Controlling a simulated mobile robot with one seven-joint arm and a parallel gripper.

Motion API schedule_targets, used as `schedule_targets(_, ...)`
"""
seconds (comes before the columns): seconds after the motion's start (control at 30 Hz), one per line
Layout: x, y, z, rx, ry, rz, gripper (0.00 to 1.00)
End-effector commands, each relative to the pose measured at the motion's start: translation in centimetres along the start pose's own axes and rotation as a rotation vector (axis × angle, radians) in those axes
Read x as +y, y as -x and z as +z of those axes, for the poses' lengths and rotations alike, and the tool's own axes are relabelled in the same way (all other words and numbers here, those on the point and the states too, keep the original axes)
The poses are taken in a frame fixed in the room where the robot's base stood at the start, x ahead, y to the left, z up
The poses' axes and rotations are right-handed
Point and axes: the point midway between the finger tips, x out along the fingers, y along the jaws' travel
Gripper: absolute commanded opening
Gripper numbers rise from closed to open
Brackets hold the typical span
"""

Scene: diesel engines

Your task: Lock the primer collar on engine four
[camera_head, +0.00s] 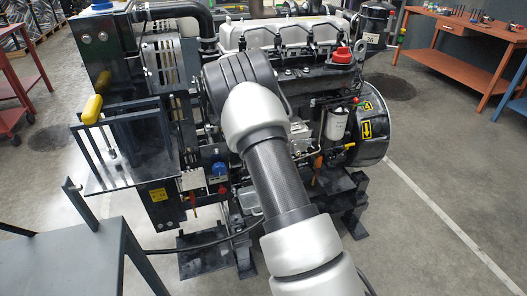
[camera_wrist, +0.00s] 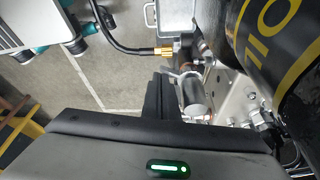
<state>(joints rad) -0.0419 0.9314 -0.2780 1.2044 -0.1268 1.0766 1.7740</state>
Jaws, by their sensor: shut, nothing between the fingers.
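The engine (camera_head: 290,68) stands in the middle of the head view. A yellow 4 marks the black round housing (camera_head: 372,138) at its right end. My arm crosses in front of the engine, and my gripper is hidden there. In the wrist view my gripper (camera_wrist: 160,84) is shut and empty, its dark fingers pointing up the picture. Just right of the fingertips is a short silver cylinder (camera_wrist: 192,93) on a metal plate, with a small gap seeming to lie between them. I cannot tell for sure whether it is the primer collar.
A black hose with a brass end (camera_wrist: 166,53) lies above the fingertips in the wrist view. The black housing with yellow marks (camera_wrist: 268,45) is close on the right. A grey table (camera_head: 70,258) stands at the front left. Open floor (camera_head: 430,195) lies to the right.

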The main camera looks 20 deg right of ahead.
Motion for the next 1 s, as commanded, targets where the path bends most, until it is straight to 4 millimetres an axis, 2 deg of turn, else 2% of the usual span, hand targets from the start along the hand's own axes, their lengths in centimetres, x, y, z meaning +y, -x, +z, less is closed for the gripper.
schedule_targets(0.13,-0.1,1.5,0.3,-0.006,0.003,-0.005,0.0)
schedule_targets(0.23,-0.1,3.3,0.2,-0.005,0.002,-0.005,0.0)
schedule_targets(0.6,-0.1,12.4,0.0,-0.002,0.001,-0.005,0.0)
schedule_targets(0.7,-0.1,14.3,-0.1,-0.001,0.0,-0.004,0.0)
schedule_targets(0.83,-0.1,16.2,0.0,-0.001,0.0,-0.003,0.0)
schedule_targets(1.0,0.0,17.3,0.0,-0.001,0.0,-0.002,0.0)
